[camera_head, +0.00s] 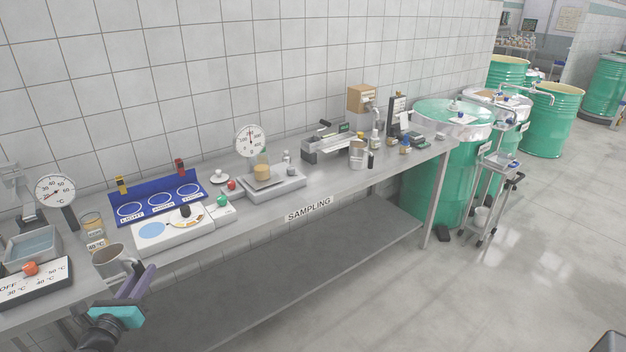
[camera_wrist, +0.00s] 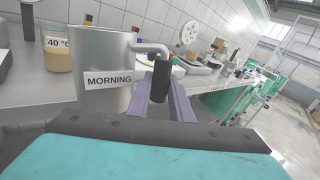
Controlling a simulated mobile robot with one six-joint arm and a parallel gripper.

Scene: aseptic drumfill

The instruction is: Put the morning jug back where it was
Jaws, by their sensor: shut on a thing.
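The morning jug is a grey metal jug (camera_head: 113,262) with a dark-gripped side handle. Its MORNING label shows in the wrist view, where the jug (camera_wrist: 103,50) stands upright just ahead of the jaws. My gripper (camera_head: 136,282) is at the lower left in the head view, by the front edge of the bench. In the wrist view my gripper (camera_wrist: 161,90) is shut on the jug's handle, with the purple fingers around the dark grip. I cannot tell whether the jug's base touches the bench or hangs clear.
An amber jar (camera_head: 92,224) labelled 40 °C stands close behind the jug. A control panel (camera_head: 45,285) with a red knob and a water bath (camera_head: 32,246) lie left. A white tester (camera_head: 172,237) and blue three-ring board (camera_head: 190,184) lie right. Another metal jug (camera_head: 358,155) stands farther along.

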